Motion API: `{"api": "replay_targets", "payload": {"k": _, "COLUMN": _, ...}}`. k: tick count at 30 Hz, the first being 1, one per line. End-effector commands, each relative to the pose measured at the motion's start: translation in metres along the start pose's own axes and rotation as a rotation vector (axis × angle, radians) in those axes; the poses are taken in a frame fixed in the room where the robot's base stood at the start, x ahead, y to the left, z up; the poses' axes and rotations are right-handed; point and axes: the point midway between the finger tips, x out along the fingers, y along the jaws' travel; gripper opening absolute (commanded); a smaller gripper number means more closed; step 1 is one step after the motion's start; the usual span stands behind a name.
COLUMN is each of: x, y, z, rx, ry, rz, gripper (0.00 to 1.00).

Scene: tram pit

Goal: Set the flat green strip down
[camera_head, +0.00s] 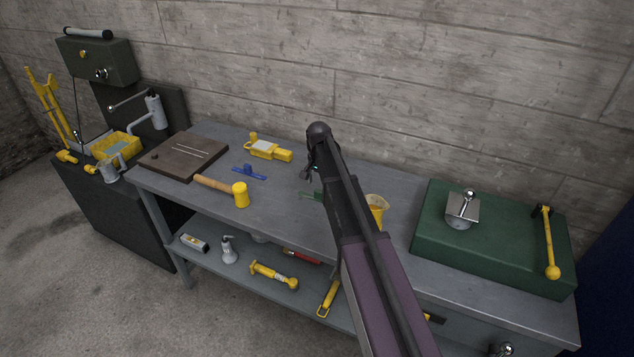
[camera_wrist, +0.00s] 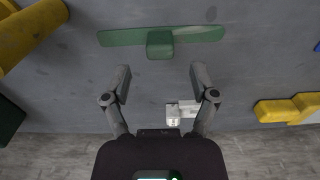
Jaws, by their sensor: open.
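The flat green strip (camera_wrist: 200,34) lies on the grey bench top, with a raised green block at its middle. My gripper (camera_wrist: 161,76) is open and empty. In the wrist view its two fingers are spread wide, and the strip appears just beyond their tips, apart from them. In the head view the gripper (camera_head: 308,172) is mostly hidden by my arm, above the bench (camera_head: 285,222).
A yellow cup (camera_head: 376,208) stands right of the strip, near my arm. A blue piece (camera_head: 249,172), a yellow mallet (camera_head: 240,194) and a yellow tool (camera_head: 268,149) lie left. A small white object (camera_wrist: 180,112) is between the fingers' bases in view. A green box (camera_head: 480,255) stands right.

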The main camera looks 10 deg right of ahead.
Motion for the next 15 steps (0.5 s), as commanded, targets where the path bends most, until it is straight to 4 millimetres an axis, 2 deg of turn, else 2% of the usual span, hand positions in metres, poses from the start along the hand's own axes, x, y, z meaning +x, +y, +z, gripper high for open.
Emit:
{"api": "replay_targets", "payload": {"k": 1, "x": -0.009, "y": 0.000, "z": 0.000, "rx": 0.000, "ry": 0.000, "rz": 0.000, "gripper": 0.76}}
{"api": "replay_targets", "payload": {"k": 15, "x": -0.048, "y": 0.000, "z": 0.000, "rx": 0.000, "ry": 0.000, "rz": 0.000, "gripper": 0.76}}
